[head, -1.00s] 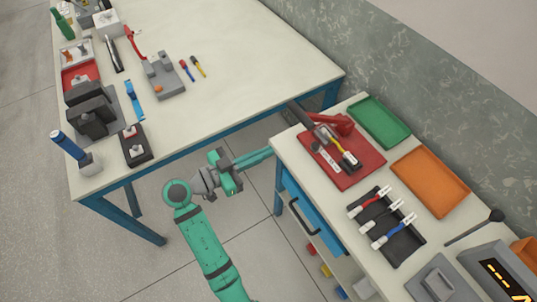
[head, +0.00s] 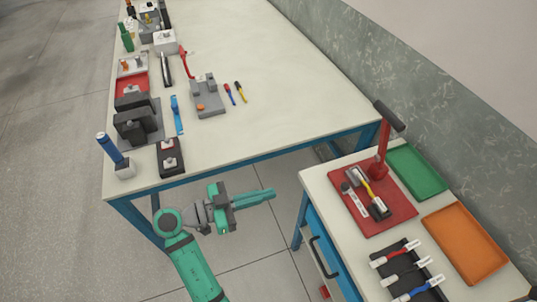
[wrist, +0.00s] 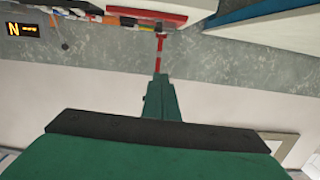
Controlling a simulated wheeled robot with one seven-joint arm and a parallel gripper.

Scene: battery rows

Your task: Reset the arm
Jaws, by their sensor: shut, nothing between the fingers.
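My gripper (head: 272,194) is shut and empty. It points right over the floor gap between the large table and the cabinet, left of the cabinet top. In the wrist view my closed fingers (wrist: 159,85) point toward the red lever. The red lever arm (head: 382,150) stands upright at the back of the red base (head: 400,214), with a dark handle (head: 389,115) on top. My gripper is clear of it. A battery-like piece with yellow and black parts (head: 374,195) and a pale labelled strip (head: 354,202) lie on the red base.
A green tray (head: 417,171) and an orange tray (head: 464,243) lie right of the red base. A black holder (head: 404,266) carries several labelled cables. The large table (head: 270,70) has a wide clear area, with tools and blocks along its left side.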

